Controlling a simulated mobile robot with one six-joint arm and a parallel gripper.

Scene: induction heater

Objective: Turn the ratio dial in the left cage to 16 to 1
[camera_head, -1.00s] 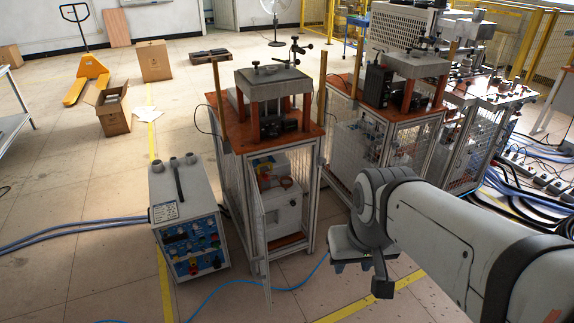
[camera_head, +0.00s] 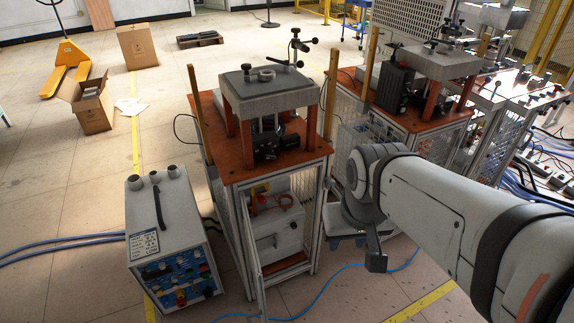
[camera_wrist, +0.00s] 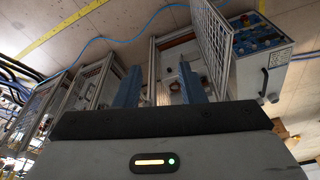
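The left cage (camera_head: 236,231) stands near the middle of the head view, with an orange-brown top and a press-like fixture. Its front door (camera_head: 254,271) stands open, seen nearly edge-on. Inside is a white box (camera_head: 276,234) with a reddish coil and a yellow part above it. I cannot make out the ratio dial or its setting. In the wrist view, the mesh door (camera_wrist: 211,40) is beyond my right finger. My gripper (camera_wrist: 159,80) has two blue fingers, apart and empty, pointing toward the cage. In the head view my arm's end is right of the cage front.
A grey control unit (camera_head: 160,225) with coloured knobs stands left of the cage. A second cage (camera_head: 440,135) stands to the right. A blue cable (camera_head: 335,279) crosses the floor in front. Cardboard boxes (camera_head: 92,107) and a yellow pallet jack (camera_head: 66,76) are far left.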

